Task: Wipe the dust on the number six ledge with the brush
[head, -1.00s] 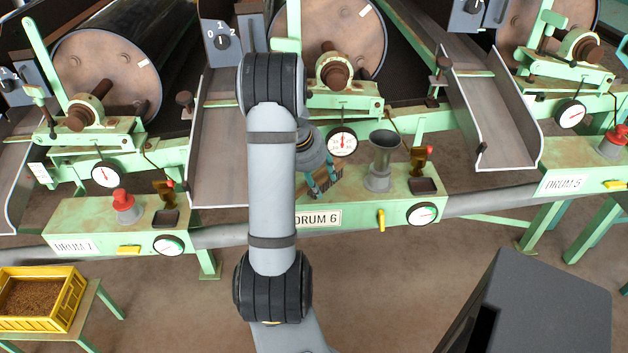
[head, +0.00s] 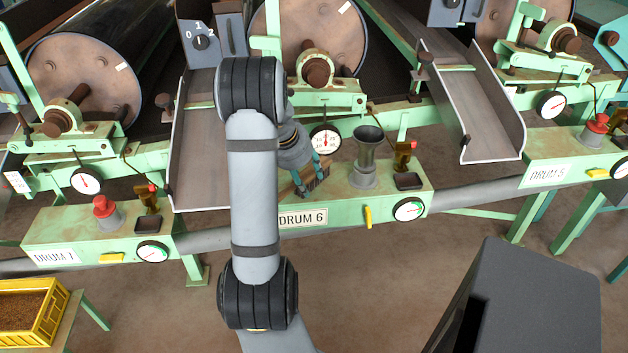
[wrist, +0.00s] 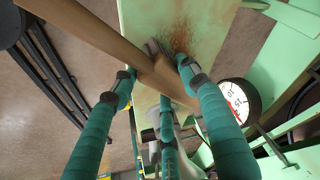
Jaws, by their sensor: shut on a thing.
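The number six ledge (head: 345,202) is a pale green, rust-stained shelf with a "DRUM 6" label (head: 303,217) on its front. My gripper (head: 308,172) is over its left part, partly behind my arm. In the wrist view, the teal fingers of my gripper (wrist: 157,72) are shut on the brush (wrist: 95,30), whose wooden handle runs to the upper left. Brown dust (wrist: 188,28) lies on the ledge in the wrist view, just beyond the fingers. The fingers partly hide the brush head, and I cannot tell whether its bristles touch the ledge.
A grey metal cup (head: 365,165), a dark square tray (head: 408,181) and a yellow lever (head: 368,216) are at the ledge's right part. A dial gauge (head: 326,141) stands behind the brush. The drum 7 ledge (head: 80,225) is to the left.

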